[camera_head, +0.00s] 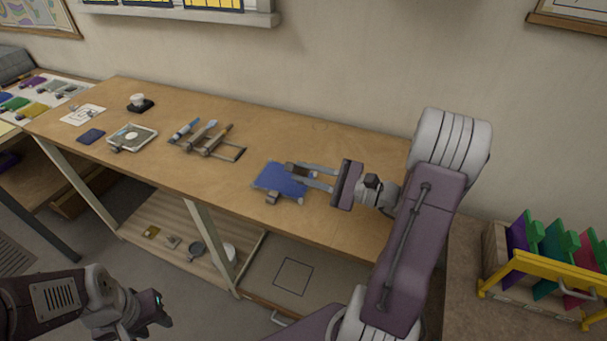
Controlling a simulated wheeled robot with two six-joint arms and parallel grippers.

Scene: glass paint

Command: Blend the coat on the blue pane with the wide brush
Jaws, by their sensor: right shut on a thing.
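The blue pane (272,178) lies flat on the wooden workbench near its front edge, with a small grey block (272,197) at its lower left edge. My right gripper (299,173) reaches in from the right, low over the pane's right part. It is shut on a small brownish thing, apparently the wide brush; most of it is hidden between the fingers. I cannot tell whether it touches the pane. My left gripper (158,308) is at the lower left, away from the bench; I cannot see whether its jaws are open.
A brush rack (228,152) with several tools stands left of the pane. Further left are a framed pale square (132,137), a dark blue piece (91,136) and a white-topped pot (139,101). A yellow rack (545,265) with coloured panes stands at right. The bench behind the pane is clear.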

